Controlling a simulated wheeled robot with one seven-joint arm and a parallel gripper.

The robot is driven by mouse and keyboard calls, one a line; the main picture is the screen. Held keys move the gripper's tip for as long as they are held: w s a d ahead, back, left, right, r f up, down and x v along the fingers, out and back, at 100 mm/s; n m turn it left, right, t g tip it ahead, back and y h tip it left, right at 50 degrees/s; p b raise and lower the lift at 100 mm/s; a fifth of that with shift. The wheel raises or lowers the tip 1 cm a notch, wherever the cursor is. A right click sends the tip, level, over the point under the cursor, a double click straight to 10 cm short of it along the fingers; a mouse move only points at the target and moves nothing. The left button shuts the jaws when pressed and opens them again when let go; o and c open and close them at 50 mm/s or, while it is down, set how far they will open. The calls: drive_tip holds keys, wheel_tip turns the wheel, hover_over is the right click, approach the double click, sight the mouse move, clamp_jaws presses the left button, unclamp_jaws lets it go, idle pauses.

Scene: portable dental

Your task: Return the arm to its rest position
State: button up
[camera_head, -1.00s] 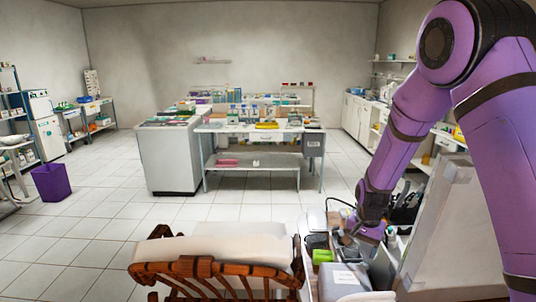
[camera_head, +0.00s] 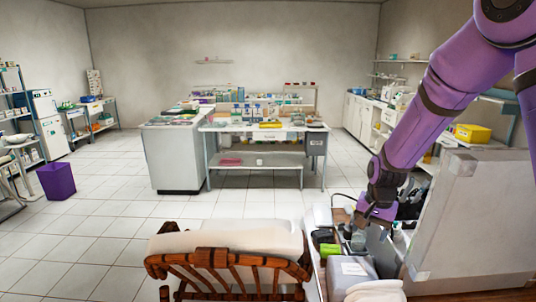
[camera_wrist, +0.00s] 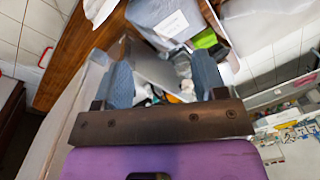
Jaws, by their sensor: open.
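My purple arm (camera_head: 445,95) comes in from the upper right in the head view and reaches down to the cluttered worktop at the lower right. My gripper (camera_wrist: 163,80) is open, its two blue-grey fingers apart, with nothing held between them. Small items on the worktop show in the gap beyond the fingers. In the head view the gripper end is low over the worktop, just left of the grey case. Its fingertips are hard to make out there.
A grey upright case (camera_head: 470,215) stands close right of my forearm. A green item (camera_head: 329,250) and a grey labelled box (camera_head: 349,272) lie near the gripper. A wooden chair with a pale cushion (camera_head: 228,243) stands left. The tiled floor (camera_head: 110,215) is clear further left.

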drive_tip(key=s+d+r+n+t, duration=0.1)
drive_tip(key=s+r+n, duration=0.1)
drive_tip(key=s+r, duration=0.55)
drive_tip(key=s+d+r+n+t, duration=0.1)
drive_tip(key=s+r, duration=0.4)
drive_tip(key=r, duration=0.5)
drive_tip(key=s+r+n+t, duration=0.1)
drive_tip(key=s+r, duration=0.2)
drive_tip(key=s, duration=0.5)
drive_tip(key=s+d+r+n+t, duration=0.1)
drive_tip(key=s+r+n, duration=0.1)
drive_tip(key=s, duration=0.6)
drive_tip(key=shift+s+r, duration=0.35)
drive_tip(key=shift+r, duration=0.25)
